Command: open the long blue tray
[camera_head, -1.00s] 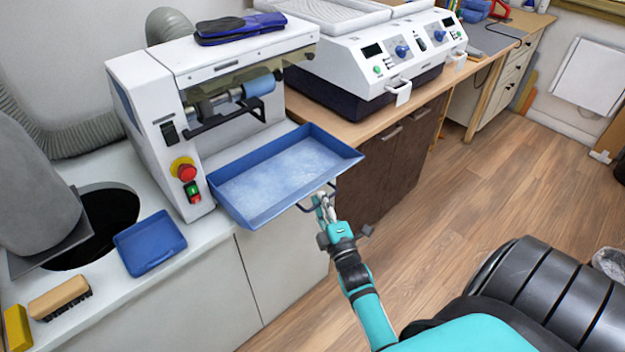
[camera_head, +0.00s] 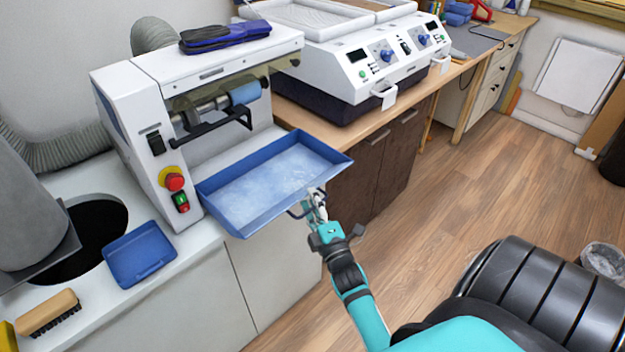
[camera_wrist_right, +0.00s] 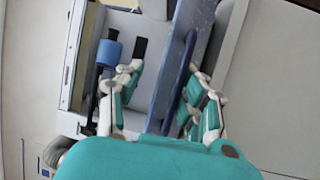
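The long blue tray (camera_head: 272,187) is a shallow, sloped-sided tray. It sticks out from the front of the white machine (camera_head: 142,80). Its front bears a thin curved handle (camera_head: 293,214). My right gripper (camera_head: 313,204) is at this handle, in front of the tray. In the right wrist view the two fingers stand apart, and my right gripper (camera_wrist_right: 163,95) has the blue handle (camera_wrist_right: 182,75) between them, nearer the right-hand finger. A firm grip does not show. My left gripper is not in view.
A small blue tray (camera_head: 138,254) and a brush (camera_head: 48,313) lie on the counter at left, near a round dark hole (camera_head: 95,235). A white two-dial device (camera_head: 365,62) stands on the wooden counter. The floor (camera_head: 470,190) at right is mostly clear.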

